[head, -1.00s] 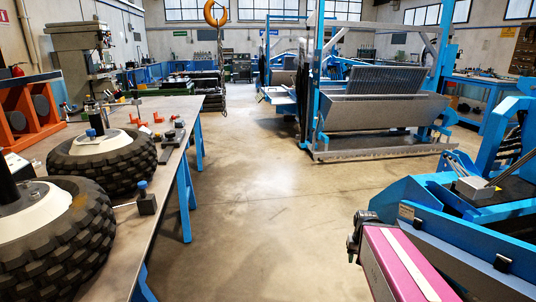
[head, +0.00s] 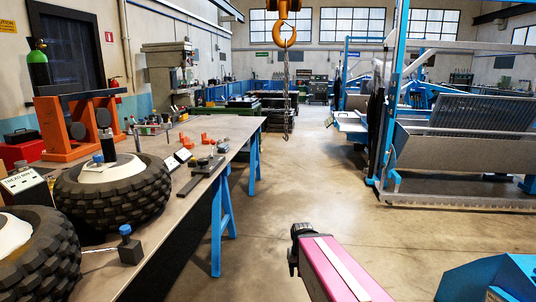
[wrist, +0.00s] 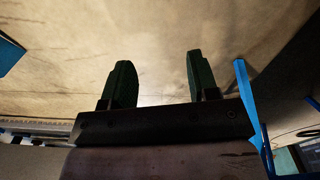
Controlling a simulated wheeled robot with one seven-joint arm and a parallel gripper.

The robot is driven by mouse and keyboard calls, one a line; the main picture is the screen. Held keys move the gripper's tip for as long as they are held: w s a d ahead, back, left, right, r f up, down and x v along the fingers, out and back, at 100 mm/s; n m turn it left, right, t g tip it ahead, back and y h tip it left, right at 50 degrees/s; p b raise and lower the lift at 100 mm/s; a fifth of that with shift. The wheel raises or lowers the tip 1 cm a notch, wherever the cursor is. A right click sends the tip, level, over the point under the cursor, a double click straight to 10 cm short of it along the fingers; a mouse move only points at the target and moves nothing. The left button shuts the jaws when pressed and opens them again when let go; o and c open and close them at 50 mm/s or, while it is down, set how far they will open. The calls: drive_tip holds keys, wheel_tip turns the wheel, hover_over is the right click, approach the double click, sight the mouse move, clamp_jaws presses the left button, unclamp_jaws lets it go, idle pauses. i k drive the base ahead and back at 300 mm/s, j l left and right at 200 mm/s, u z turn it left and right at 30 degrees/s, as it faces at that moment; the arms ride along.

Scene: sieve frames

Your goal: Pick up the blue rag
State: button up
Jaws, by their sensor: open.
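I see no blue rag in either view. My gripper (wrist: 157,82) shows in the wrist view with its two dark green fingers apart, open and empty, with bare floor beyond them. In the head view my pink arm reaches in from the bottom, right of the bench. The gripper's fingers cannot be made out there.
A long workbench (head: 178,205) stands on the left, with big tyres (head: 115,194), an orange stand (head: 80,128) and small tools on it. A blue-framed machine (head: 465,145) stands at the right. A yellow hook (head: 285,30) hangs ahead. The floor (head: 320,185) between is clear.

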sight(223, 149)
drive_tip(key=i+u, duration=0.1)
drive_tip(key=u, duration=0.2)
drive_tip(key=i+l+u, duration=0.1)
drive_tip(key=u, duration=1.95)
drive_tip(key=z, duration=1.8)
drive_tip(key=i+l, duration=0.35)
